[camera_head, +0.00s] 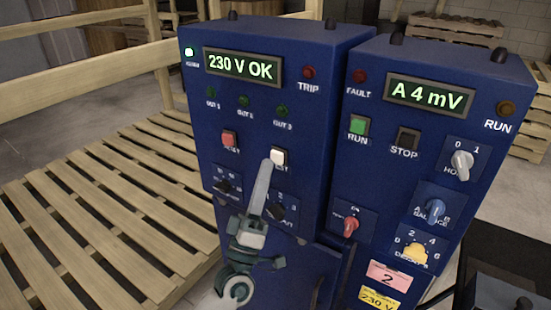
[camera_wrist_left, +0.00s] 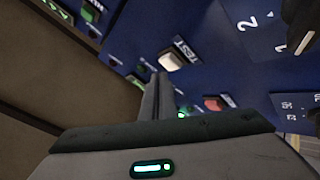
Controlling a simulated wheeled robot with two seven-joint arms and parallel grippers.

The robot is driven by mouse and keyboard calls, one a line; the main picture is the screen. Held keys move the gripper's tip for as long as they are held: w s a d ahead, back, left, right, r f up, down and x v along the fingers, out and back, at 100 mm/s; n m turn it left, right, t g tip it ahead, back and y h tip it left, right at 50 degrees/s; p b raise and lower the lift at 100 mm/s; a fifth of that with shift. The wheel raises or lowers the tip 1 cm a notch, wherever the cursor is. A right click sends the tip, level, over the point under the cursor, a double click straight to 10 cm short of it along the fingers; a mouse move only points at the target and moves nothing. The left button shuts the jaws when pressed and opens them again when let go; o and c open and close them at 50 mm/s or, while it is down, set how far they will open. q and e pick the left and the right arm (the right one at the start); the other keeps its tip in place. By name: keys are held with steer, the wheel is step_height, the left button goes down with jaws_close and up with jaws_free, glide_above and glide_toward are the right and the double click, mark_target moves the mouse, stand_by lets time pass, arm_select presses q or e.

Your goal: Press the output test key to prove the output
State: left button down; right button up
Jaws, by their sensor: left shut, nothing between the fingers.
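The output test key is a white square button (camera_head: 278,157) on the left blue cabinet, with a label ending in "ST" partly covered by my gripper. In the left wrist view the white key (camera_wrist_left: 172,60) sits beside the word TEST. My left gripper (camera_head: 266,165) is shut and empty, its fingertips pointing up at the panel just left of and below the white key. In the left wrist view the shut fingers (camera_wrist_left: 160,82) end close to the key; I cannot tell whether they touch it. My right gripper is not in view.
A red key (camera_head: 229,139) is left of the white key. Black selector knobs (camera_head: 275,212) sit below. The display (camera_head: 242,66) reads 230 V OK. The right cabinet (camera_head: 437,95) shows A 4 mV, with run and stop buttons. A wooden pallet (camera_head: 110,200) lies at left.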

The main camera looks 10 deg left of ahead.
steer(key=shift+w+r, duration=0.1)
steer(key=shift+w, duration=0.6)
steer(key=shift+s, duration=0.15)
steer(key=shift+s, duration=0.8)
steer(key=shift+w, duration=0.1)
arm_select(q)
steer(key=shift+w+d, duration=0.15)
steer(key=shift+w, duration=0.25)
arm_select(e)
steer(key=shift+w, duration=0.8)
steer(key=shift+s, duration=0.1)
